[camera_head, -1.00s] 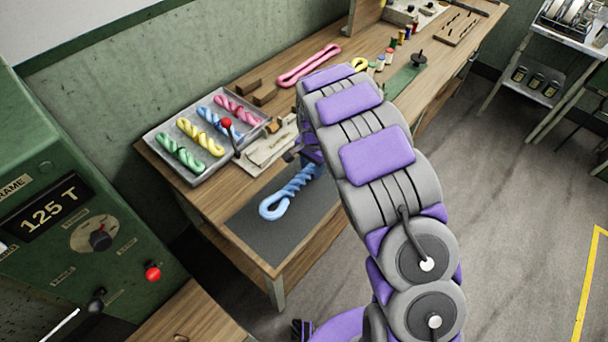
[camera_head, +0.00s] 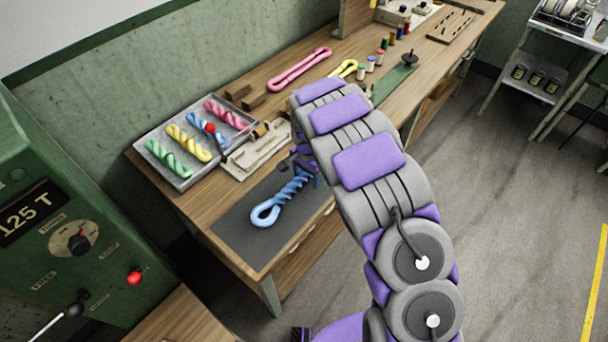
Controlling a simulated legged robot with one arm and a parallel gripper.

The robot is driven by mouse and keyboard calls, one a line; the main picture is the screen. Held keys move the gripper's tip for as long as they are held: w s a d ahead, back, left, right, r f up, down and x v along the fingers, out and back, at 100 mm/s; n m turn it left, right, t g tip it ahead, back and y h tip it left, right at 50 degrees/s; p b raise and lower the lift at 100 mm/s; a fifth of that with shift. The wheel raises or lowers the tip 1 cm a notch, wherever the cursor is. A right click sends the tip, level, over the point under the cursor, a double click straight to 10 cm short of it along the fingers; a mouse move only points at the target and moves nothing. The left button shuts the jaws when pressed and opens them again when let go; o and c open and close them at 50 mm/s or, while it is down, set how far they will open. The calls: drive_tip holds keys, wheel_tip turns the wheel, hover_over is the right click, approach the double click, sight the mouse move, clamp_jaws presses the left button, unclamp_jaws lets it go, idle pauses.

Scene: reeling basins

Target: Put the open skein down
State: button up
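A blue skein (camera_head: 282,199) lies along the dark mat (camera_head: 238,232) at the near end of the bench. It looks twisted along its length, with a small round loop at its near left end. My gripper (camera_head: 306,168) is at the skein's far upper end, low over the mat. My arm hides part of the gripper, and I cannot see whether its fingers are closed on the skein or apart. A long pink skein (camera_head: 300,69) lies untwisted on the bench farther back. A yellow skein (camera_head: 343,69) lies right of it, partly behind my arm.
A grey tray (camera_head: 151,158) with green, yellow, blue and pink twisted skeins stands left of the mat. A pale board with a red-knobbed lever (camera_head: 211,128) sits between tray and gripper. Spools (camera_head: 379,57) stand farther back. A green machine (camera_head: 75,270) is at the left.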

sight(307, 174)
drive_tip(key=shift+d, duration=0.15)
drive_tip(key=a, duration=0.3)
drive_tip(key=shift+a+r, duration=0.35)
drive_tip(key=d+r, duration=0.1)
drive_tip(key=r, duration=0.1)
drive_tip(key=d+r+p, duration=0.1)
drive_tip(key=r, duration=0.2)
drive_tip(key=d+r+p, duration=0.1)
drive_tip(key=r, duration=0.2)
drive_tip(key=shift+d, duration=0.15)
drive_tip(key=a+r, duration=0.3)
drive_tip(key=s+d+r+n, duration=0.2)
drive_tip(key=s+d+r, duration=0.9)
drive_tip(key=d, duration=0.2)
drive_tip(key=s+d+r+n, duration=0.1)
drive_tip(key=s+n, duration=0.1)
drive_tip(key=s, duration=0.8)
drive_tip(key=s+d+r+n+g, duration=0.1)
drive_tip(key=s+d+r, duration=0.1)
drive_tip(key=s, duration=0.7)
drive_tip(key=s+d+r+n, duration=0.1)
drive_tip(key=s+d+n, duration=0.1)
drive_tip(key=s, duration=0.8)
drive_tip(key=shift+s+r+n+g+p, duration=0.25)
drive_tip(key=shift+s+n+g+p, duration=0.05)
drive_tip(key=shift+s+g+p, duration=0.1)
